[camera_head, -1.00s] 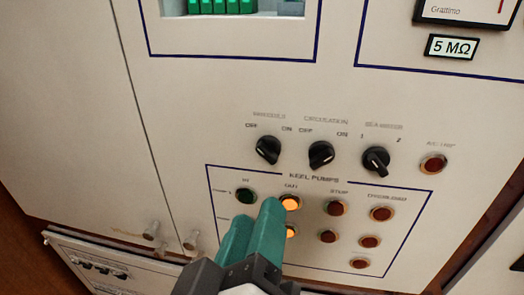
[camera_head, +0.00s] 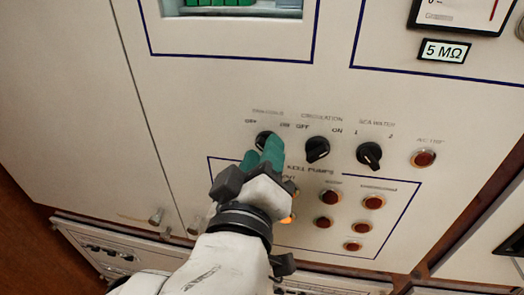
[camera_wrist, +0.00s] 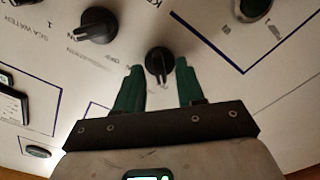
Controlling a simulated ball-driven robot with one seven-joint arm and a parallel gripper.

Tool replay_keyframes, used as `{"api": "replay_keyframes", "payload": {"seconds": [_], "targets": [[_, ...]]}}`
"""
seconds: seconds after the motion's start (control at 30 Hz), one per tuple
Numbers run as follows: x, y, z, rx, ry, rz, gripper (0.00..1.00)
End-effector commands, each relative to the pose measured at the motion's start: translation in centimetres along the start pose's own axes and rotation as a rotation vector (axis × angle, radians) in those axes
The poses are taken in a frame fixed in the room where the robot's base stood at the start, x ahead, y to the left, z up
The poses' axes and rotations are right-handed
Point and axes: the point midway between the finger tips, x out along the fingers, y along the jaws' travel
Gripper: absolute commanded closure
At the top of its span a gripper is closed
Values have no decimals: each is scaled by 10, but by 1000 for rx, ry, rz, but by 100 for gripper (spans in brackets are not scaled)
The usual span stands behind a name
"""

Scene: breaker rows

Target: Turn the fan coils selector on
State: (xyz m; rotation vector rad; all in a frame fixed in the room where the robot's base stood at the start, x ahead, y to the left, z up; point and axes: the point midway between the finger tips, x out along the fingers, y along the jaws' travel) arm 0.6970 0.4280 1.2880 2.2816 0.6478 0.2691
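A row of three black rotary knobs sits on the pale panel. The leftmost knob (camera_head: 263,138) has OFF and ON marks; its title is too blurred to read, so I cannot confirm it is the fan coils selector. My gripper (camera_head: 266,153) is at this knob, its green fingers covering the knob's lower part. In the wrist view, my gripper (camera_wrist: 160,66) is open, with the knob (camera_wrist: 158,61) between and just beyond its fingertips. I cannot tell whether the fingers touch it. The knob's setting is unclear in the head view.
The circulation knob (camera_head: 317,149) and sea water knob (camera_head: 369,155) stand to the right. Below is the blue-outlined keel pumps group with several red buttons (camera_head: 374,202) and an amber light (camera_head: 287,219) partly behind my gripper. A red button (camera_head: 424,158) sits at right.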

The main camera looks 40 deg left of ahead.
Motion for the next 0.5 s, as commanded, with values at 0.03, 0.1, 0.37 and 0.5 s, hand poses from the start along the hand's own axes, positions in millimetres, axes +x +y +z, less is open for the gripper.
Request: {"api": "replay_keyframes", "payload": {"seconds": [0.03, 0.1, 0.37, 0.5], "targets": [[1, 0, 0, 0, 0, 0, 62], [1, 0, 0, 0, 0, 0, 62], [1, 0, 0, 0, 0, 0, 73], [1, 0, 0, 0, 0, 0, 87]]}}
